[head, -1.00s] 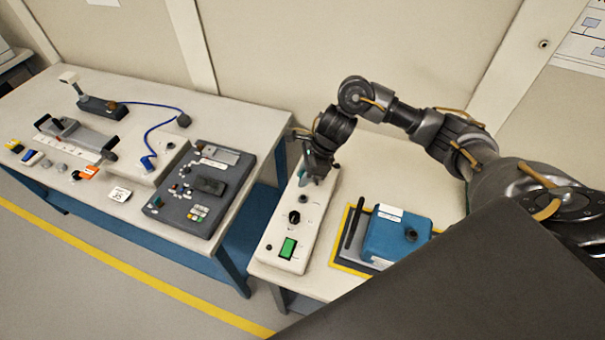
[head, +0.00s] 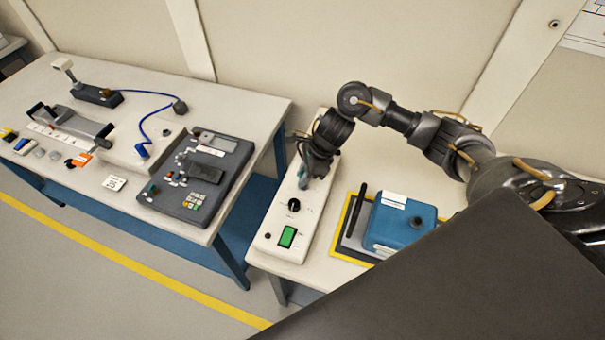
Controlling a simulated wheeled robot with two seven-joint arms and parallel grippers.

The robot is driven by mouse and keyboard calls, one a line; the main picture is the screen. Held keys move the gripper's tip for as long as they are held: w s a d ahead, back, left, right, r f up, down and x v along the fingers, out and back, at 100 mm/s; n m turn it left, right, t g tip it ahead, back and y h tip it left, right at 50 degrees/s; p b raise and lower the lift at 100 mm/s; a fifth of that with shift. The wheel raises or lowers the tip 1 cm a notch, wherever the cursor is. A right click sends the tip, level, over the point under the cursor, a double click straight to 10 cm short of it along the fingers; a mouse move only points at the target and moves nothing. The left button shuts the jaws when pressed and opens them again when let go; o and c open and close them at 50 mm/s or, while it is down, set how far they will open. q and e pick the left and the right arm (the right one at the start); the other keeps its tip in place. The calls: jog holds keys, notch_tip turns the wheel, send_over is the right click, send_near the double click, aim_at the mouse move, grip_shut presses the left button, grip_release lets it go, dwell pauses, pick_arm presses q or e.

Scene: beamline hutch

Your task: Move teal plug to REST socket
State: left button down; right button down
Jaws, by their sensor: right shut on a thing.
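My right gripper (head: 307,176) is over the back half of the white control box (head: 272,232), pointing down. It is shut on a small teal piece, the teal plug (head: 303,184), of which only a little shows below the fingers. The plug is at or just above the top of the box; I cannot tell whether it is seated in a socket. The gripper hides that part of the box top, and I cannot read which socket is REST. My left gripper is not in view.
The box carries a black knob (head: 293,204) and a green switch (head: 288,236). A blue box (head: 399,222) on a yellow-edged mat (head: 338,247) stands close on the right. The left bench holds a dark keypad panel (head: 197,186) and a blue cable (head: 147,119).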

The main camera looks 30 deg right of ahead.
jog(key=shift+b, duration=0.35)
dwell(0.7)
jog(key=shift+f+b, duration=0.6)
jog(key=shift+b, duration=0.05)
dwell(0.4)
jog(key=c, duration=1.1)
grip_release()
jog(key=shift+c, duration=0.2)
jog(key=shift+r, duration=0.1)
jog(key=v, duration=1)
jog(key=shift+d+r+b, duration=0.15)
jog(key=shift+r+b, duration=0.2)
jog(key=shift+b, duration=0.05)
